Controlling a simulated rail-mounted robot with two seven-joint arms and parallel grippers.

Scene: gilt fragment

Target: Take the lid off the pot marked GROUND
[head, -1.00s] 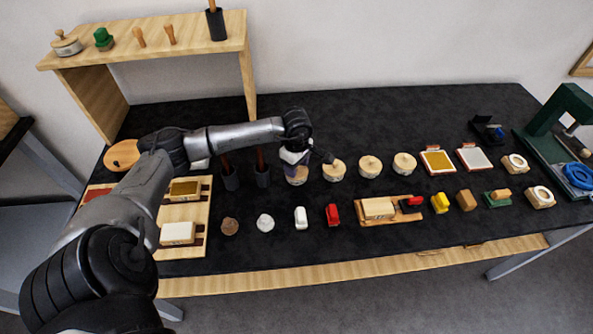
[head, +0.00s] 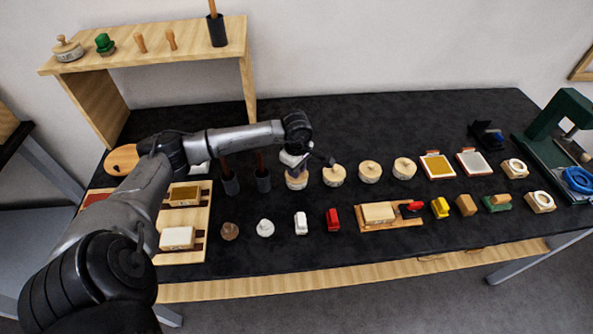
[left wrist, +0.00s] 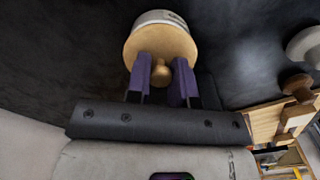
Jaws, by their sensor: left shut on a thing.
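A row of round pots with pale wooden lids stands mid-table. My left gripper (head: 297,172) is over the leftmost pot (head: 297,184) of the row. In the left wrist view, my purple fingers (left wrist: 163,88) are on both sides of the round knob of the wooden lid (left wrist: 160,42), shut on it. The pale pot wall (left wrist: 160,17) shows just beyond the lid, and I see no clear gap between them. Three other lidded pots (head: 334,175) (head: 370,172) (head: 404,168) stand to the right. I cannot read the word on any pot. My right gripper is out of view.
Two dark holders with brown handles (head: 262,180) stand close to the left of the held pot. Small blocks and stamps, such as a red one (head: 333,219), line the front. A wooden shelf (head: 170,62) stands at the back left. The table behind the pots is clear.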

